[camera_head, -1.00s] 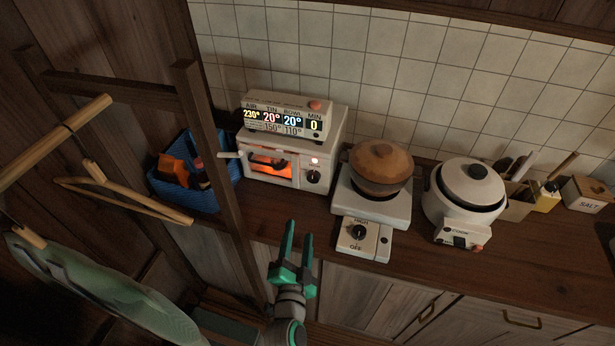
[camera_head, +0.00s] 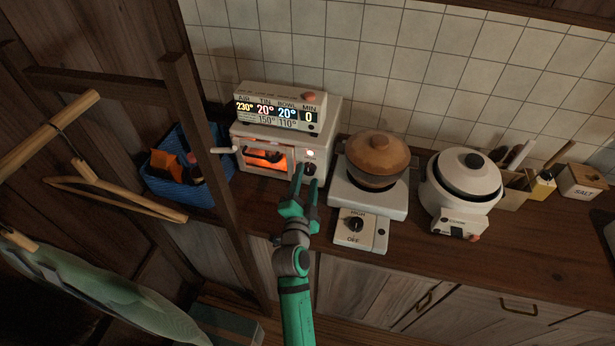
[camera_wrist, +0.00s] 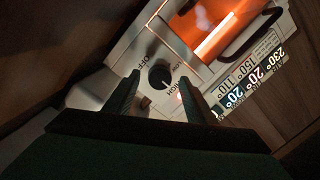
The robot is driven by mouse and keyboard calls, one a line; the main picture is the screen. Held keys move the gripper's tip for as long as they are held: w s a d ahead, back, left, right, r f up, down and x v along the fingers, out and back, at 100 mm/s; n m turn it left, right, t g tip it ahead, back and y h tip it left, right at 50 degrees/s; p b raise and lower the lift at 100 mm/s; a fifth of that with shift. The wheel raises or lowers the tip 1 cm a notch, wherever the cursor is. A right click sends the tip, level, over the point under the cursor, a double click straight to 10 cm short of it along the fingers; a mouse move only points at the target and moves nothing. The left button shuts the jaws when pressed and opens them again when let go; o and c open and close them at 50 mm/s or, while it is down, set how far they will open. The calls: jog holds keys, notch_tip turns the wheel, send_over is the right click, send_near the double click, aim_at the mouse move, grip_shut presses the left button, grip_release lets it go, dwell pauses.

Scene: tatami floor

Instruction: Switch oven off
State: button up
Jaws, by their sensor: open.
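The white toaster oven (camera_head: 331,128) stands at the back left of the counter, its window (camera_head: 264,158) glowing orange. My gripper (camera_head: 306,175) is open in front of the oven's right side. In the wrist view, the two fingertips (camera_wrist: 158,80) appear on either side of the knob; contact cannot be told.
A display box (camera_head: 280,108) sits on the oven, reading AIR 230°, TIN 20°, BOWL 20°, MIN 0. A hot plate (camera_head: 364,192) with a lidded pot (camera_head: 377,158) stands close on the right. A rice cooker (camera_head: 462,185) is further right. A wooden post (camera_head: 205,150) and blue basket (camera_head: 165,184) are left.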

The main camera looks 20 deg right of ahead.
jog(key=shift+w+d, duration=0.35)
jog(key=shift+w, duration=0.2)
jog(key=c, duration=1)
jog(key=shift+c, duration=0.2)
